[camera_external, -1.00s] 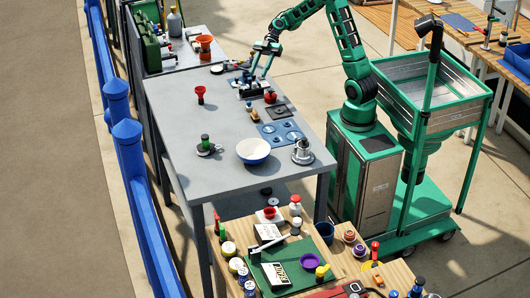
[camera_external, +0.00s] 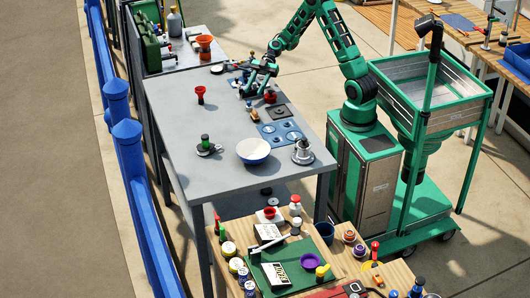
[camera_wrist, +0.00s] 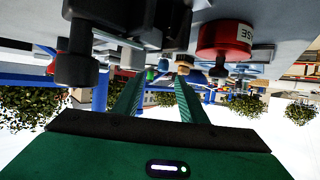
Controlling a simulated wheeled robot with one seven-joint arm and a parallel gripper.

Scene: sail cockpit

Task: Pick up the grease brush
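A small tan piece (camera_external: 254,116), possibly the grease brush, lies near the far right edge of the grey table; it is too small to be sure. In the wrist view a tan item (camera_wrist: 183,63) shows beyond the fingertips, and I cannot tell whether it is the same thing. My gripper (camera_external: 254,90) is low over the table's far end, close to dark items there. In the wrist view my gripper (camera_wrist: 160,88) has its green fingers apart, with nothing held between them. A red tin (camera_wrist: 225,38) with a partly visible label is close by on the right.
Dark parts (camera_wrist: 78,55) hang close at the left of the wrist view, which is upside down. A blue plate with round recesses (camera_external: 281,132), a white bowl (camera_external: 253,151) and a red funnel-like cup (camera_external: 200,94) stand on the grey table (camera_external: 185,130). Its left half is mostly clear.

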